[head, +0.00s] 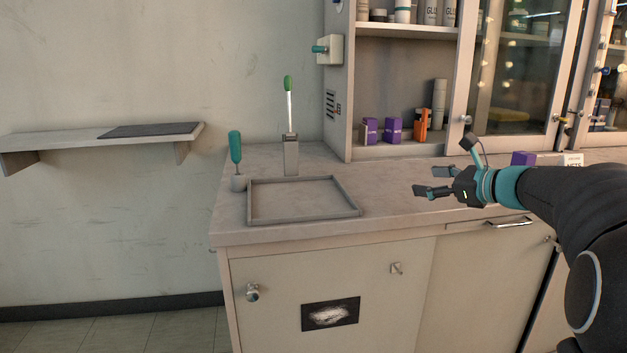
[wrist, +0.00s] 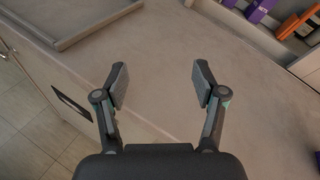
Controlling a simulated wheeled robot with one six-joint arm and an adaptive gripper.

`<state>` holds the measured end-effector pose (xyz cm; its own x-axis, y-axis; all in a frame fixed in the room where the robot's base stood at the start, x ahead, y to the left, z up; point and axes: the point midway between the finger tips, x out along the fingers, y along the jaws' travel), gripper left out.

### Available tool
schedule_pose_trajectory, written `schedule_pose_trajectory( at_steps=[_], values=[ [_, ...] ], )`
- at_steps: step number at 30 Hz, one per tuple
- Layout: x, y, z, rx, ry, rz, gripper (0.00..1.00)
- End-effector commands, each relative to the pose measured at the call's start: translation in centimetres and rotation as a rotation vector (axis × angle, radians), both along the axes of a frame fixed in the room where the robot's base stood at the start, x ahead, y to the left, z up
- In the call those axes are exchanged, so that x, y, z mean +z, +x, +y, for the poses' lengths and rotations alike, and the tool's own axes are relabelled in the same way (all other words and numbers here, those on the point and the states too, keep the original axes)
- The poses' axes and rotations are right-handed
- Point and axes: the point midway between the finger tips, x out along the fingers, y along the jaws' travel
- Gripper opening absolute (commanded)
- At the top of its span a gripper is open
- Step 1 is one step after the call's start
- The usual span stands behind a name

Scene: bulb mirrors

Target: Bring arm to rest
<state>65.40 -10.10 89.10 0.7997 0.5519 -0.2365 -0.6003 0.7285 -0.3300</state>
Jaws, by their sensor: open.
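My gripper (head: 428,182) is open and empty. In the head view it hangs over the right part of the counter (head: 400,215), to the right of the tray. The wrist view shows its two fingers (wrist: 158,86) spread apart with only bare counter between them. My arm reaches in from the right edge of the head view.
Purple boxes (head: 370,131) and an orange box (head: 422,126) stand in the cabinet. A wall shelf (head: 60,143) is left.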

Motion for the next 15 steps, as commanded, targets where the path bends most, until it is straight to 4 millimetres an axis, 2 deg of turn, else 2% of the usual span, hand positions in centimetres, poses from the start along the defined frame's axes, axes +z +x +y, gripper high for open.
schedule_pose_trajectory(
  at_steps=[1, 5, 9, 15],
  values=[
    [-0.2, -1.1, 1.5, 0.03, -0.059, -0.003, 0.7],
    [-1.7, -4.5, 5.1, 0.133, -0.262, -0.012, 0.7],
    [-4.3, -10.2, 9.4, 0.302, -0.565, -0.043, 0.7],
    [-8.7, -19.0, 12.7, 0.587, -1.012, -0.125, 0.7]
  ],
)
